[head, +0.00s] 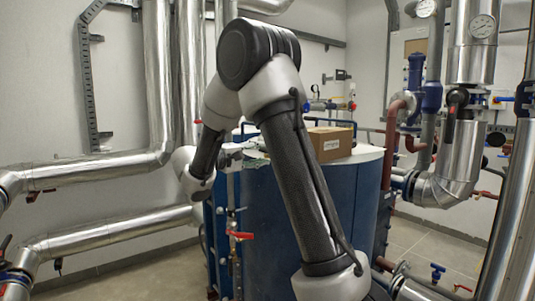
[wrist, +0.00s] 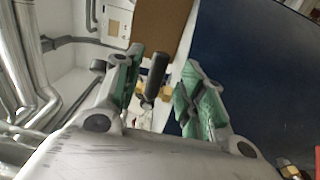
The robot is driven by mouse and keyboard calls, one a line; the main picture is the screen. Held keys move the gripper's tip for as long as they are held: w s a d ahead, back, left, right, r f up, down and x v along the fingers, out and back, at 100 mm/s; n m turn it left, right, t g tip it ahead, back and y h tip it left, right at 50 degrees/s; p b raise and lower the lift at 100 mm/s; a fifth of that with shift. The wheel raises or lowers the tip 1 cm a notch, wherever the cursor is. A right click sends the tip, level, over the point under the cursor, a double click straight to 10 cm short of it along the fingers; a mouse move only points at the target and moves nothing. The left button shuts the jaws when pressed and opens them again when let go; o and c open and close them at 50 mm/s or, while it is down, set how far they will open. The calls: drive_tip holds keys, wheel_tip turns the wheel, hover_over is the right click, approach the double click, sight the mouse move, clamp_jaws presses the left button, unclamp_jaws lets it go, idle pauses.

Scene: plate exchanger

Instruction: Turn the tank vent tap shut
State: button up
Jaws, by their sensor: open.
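In the wrist view my gripper (wrist: 162,62) is open, with a green-padded finger on each side. A black lever handle (wrist: 155,75) shows between the fingers, with brass-coloured fittings (wrist: 168,90) behind it; it looks like the vent tap. The fingers appear apart from the handle, but contact cannot be told for sure. In the head view my gripper (head: 248,155) is at the left edge of the blue tank's top, partly behind my own arm. The tank (head: 352,205) is a blue drum with a pale lid. The tap cannot be made out in the head view.
A cardboard box (head: 330,143) sits on the tank's lid. A red-handled valve (head: 240,235) is on the tank's left side, below my gripper. Silver lagged pipes (head: 105,167) run along the left wall. More pipes and gauges (head: 482,27) stand at the right.

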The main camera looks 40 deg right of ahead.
drive_tip(key=a, duration=0.8)
drive_tip(key=shift+s, duration=0.1)
drive_tip(key=s+d+f+n+g+y, duration=0.1)
drive_tip(key=s+f+n+g+y, duration=0.25)
drive_tip(key=s+f+y, duration=0.75)
drive_tip(key=s+a+r+m+t+y, duration=0.1)
drive_tip(key=s+a+m+t+y, duration=0.1)
drive_tip(key=s, duration=0.7)
drive_tip(key=s+a+r+m+t+y, duration=0.1)
drive_tip(key=s+a+r+t+y, duration=0.1)
drive_tip(key=s+t+y, duration=0.3)
drive_tip(key=shift+s+a+r+m, duration=0.2)
drive_tip(key=shift+s+m, duration=0.15)
drive_tip(key=shift+s, duration=2.05)
